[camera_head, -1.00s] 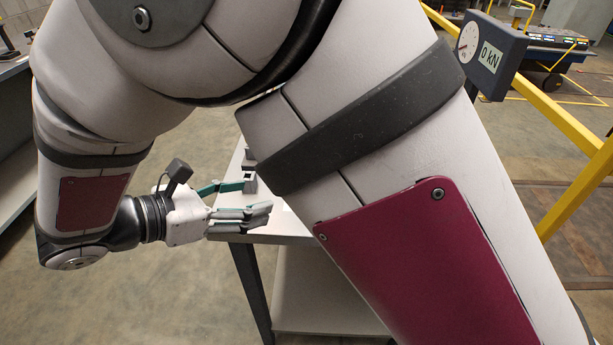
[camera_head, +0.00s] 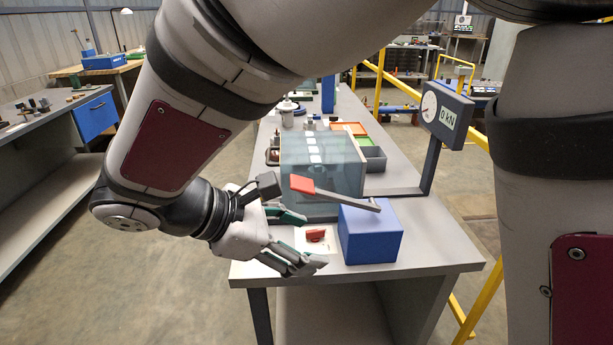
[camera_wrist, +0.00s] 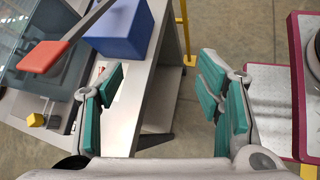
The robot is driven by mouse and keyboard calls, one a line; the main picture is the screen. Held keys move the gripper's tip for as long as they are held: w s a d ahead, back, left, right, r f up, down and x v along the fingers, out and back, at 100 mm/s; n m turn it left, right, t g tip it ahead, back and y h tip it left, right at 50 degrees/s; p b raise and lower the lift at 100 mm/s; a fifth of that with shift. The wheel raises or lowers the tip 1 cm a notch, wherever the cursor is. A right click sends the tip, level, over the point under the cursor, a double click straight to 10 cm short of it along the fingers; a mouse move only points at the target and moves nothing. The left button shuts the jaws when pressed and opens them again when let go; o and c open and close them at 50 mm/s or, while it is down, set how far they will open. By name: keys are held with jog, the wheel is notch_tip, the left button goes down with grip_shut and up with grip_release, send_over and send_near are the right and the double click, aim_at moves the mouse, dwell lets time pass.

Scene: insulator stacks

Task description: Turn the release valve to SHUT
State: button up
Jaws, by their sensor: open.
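A small red valve handle (camera_head: 316,235) lies on a white plate at the near end of the bench, beside a blue box (camera_head: 371,233). I take it for the release valve; its labels are too small to read. In the wrist view, only a red sliver (camera_wrist: 101,72) shows behind the left finger. My gripper (camera_head: 305,242) is open and empty, at the bench's near left corner, its fingers overlapping the white plate in the head view. In the wrist view, the open fingers (camera_wrist: 163,88) frame the bench edge and floor. I cannot tell whether they touch anything.
A lever with a red grip (camera_head: 302,184) extends from above the blue box toward my gripper. A clear-walled enclosure (camera_head: 315,165) stands behind. A gauge reading 0 kN (camera_head: 442,114) is on a post at right. Yellow rails (camera_head: 470,330) stand right of the bench (camera_head: 450,245).

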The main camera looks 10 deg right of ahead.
jog(key=s+d+r+m+g+y+p, duration=0.1)
jog(key=s+d+r+m+g+p, duration=0.1)
jog(key=s+d+r+m, duration=0.2)
jog(key=d, duration=0.2)
jog(key=shift+s+d+r+m+y, duration=0.3)
jog(key=shift+d+r+y, duration=0.05)
jog(key=shift+r+y, duration=0.05)
jog(key=shift+c, duration=0.6)
